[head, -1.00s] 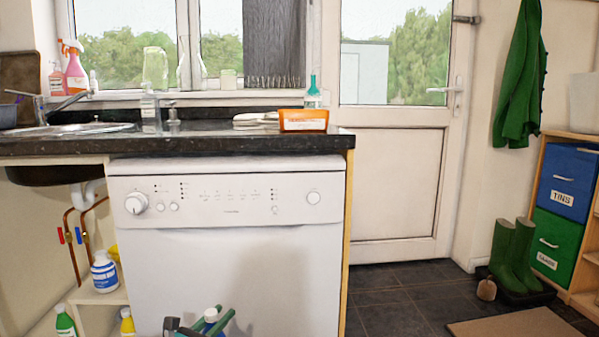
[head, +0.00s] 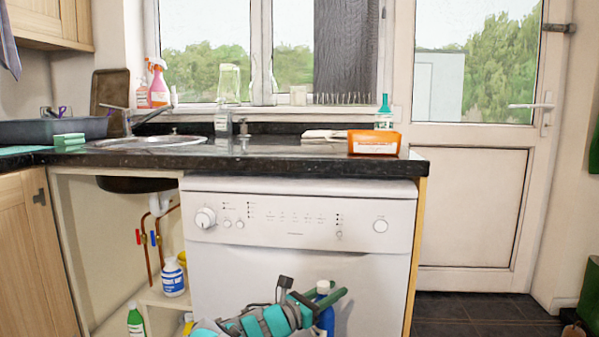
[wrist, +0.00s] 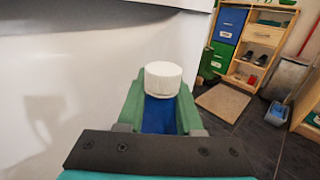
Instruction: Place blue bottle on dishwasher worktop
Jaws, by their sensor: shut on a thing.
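The blue bottle (head: 325,315) with a white cap is in front of the dishwasher, low in the head view. My gripper (head: 322,297) is shut on it, with green fingers on both sides just below the cap. In the wrist view the bottle's white cap (wrist: 163,78) stands up between the fingers (wrist: 160,105); the lower bottle is hidden. The white dishwasher (head: 300,215) stands under the dark worktop (head: 280,160), which is well above the bottle.
An orange tub (head: 374,142) and a teal-capped bottle (head: 384,113) stand at the worktop's right end. A pale folded cloth (head: 322,134) lies left of the tub. The sink (head: 145,143) is further left. The worktop between sink and cloth looks mostly clear.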

